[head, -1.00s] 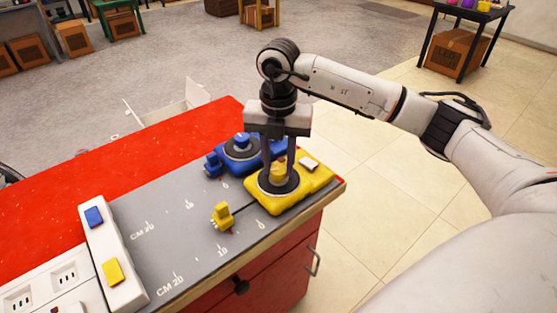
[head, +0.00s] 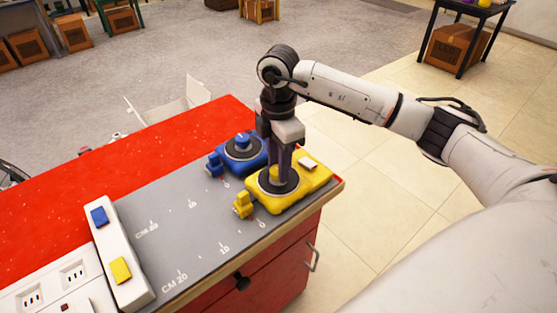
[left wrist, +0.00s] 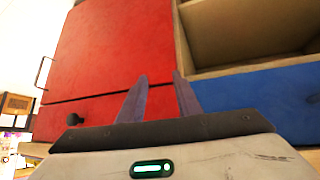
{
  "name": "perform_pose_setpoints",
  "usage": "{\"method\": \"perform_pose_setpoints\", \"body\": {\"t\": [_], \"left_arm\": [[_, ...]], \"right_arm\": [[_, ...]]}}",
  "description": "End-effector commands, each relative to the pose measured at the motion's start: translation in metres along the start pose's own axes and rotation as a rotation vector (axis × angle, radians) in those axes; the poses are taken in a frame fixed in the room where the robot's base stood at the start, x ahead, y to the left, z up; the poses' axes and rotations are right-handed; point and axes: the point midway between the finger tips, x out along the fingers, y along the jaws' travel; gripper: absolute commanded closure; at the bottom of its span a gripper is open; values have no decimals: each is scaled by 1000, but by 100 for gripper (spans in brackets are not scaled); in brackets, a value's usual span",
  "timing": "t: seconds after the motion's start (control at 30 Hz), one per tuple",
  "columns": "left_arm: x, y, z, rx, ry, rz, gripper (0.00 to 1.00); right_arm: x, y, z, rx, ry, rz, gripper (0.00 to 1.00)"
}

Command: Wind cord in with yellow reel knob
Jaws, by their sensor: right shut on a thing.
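The yellow reel (head: 311,180) sits at the right end of the grey scale board. My right gripper (head: 279,181) points straight down over its round dark dial and is shut on the yellow knob (head: 275,174), which its fingers mostly hide. The yellow plug (head: 243,206) stands right beside the reel's left side, close to the 0 end of the scale. No length of cord shows clearly between them. My left gripper (left wrist: 160,74) shows only in the left wrist view, its two fingers apart and empty, before a red cabinet front.
A blue reel (head: 242,150) with its blue plug (head: 214,164) sits just behind the yellow one. A white block (head: 121,279) with a blue and a yellow piece on it lies left. The red worktop (head: 100,190) behind is mostly clear.

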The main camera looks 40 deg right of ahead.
Motion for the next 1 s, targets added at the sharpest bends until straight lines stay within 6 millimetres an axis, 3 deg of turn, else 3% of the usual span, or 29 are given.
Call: {"method": "perform_pose_setpoints", "body": {"t": [0.4, 0.97, 1.0], "left_arm": [[-6, 1, -6, 0, 1, 0, 69], [-6, 1, -7, 0, 1, 0, 69], [-6, 1, -7, 0, 1, 0, 69]], "right_arm": [[-3, 2, 2, 197, -2, 7, 92], [-2, 2, 2, 226, -1, 7, 92], [-2, 2, 2, 226, -1, 7, 65]]}}
